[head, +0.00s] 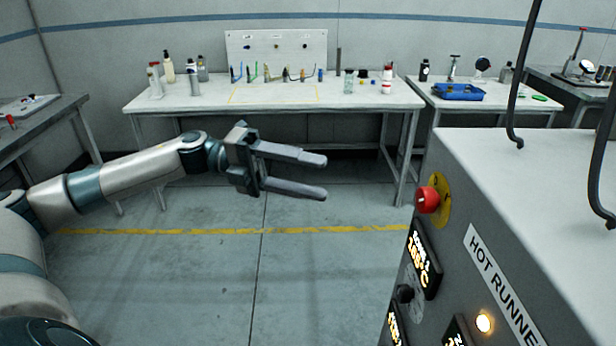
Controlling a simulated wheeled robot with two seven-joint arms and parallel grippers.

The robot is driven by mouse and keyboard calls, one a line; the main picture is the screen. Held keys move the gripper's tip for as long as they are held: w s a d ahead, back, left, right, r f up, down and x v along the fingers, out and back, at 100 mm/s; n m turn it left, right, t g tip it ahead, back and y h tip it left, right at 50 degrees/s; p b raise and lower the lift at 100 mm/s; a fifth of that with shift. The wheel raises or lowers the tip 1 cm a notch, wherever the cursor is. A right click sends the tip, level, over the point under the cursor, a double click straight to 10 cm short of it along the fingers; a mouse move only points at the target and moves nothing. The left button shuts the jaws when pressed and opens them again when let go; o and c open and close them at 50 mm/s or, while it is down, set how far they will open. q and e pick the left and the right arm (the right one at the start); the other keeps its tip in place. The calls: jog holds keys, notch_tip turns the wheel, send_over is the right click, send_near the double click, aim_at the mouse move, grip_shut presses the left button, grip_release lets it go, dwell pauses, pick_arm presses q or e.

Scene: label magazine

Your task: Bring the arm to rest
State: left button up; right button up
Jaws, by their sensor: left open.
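My left arm (130,174) comes in from the left edge of the head view, stretched out to the right over the open floor. My left gripper (322,177) is at its end, with its two dark fingers apart and nothing between them. It is in free air in front of the white workbench and left of the grey hot runner cabinet, touching neither. My right gripper is not in this view.
The hot runner cabinet (530,215) with a red stop button (428,200) fills the right foreground. A white workbench (270,98) with bottles stands at the back. A side table (480,103) holds a blue tray (458,92). The floor (200,275) between is clear.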

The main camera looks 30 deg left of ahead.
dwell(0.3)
pick_arm(q)
jog(key=w+a+f+n+t+y, duration=0.2)
jog(key=w+f+n+t, duration=0.4)
jog(key=f, duration=0.4)
jog(key=w+a+f+n+t+y, duration=0.1)
jog(key=w+f+n+t, duration=0.3)
jog(key=w+f+n, duration=0.4)
jog(key=s+a+f+n+t+y, duration=0.2)
jog(key=f+n+y, duration=0.7)
jog(key=f, duration=1.8)
jog(key=s+d+f+n+g+y, duration=0.25)
jog(key=s+f, duration=0.45)
jog(key=f, duration=0.4)
jog(key=s+d+f+n+g+y, duration=0.1)
jog(key=s+d+f+n, duration=0.3)
jog(key=s+f, duration=0.55)
jog(key=s+d+f+n+g, duration=0.2)
jog(key=s+d+f, duration=0.3)
jog(key=s+f, duration=0.3)
jog(key=s+d+f+n+g, duration=0.1)
jog(key=s+d+f+g, duration=0.2)
jog(key=s, duration=0.7)
notch_tip(320, 180, down, 5)
jog(key=shift+s+d+r+n, duration=0.15)
jog(key=shift+s+d+n, duration=0.2)
jog(key=shift+d, duration=0.8)
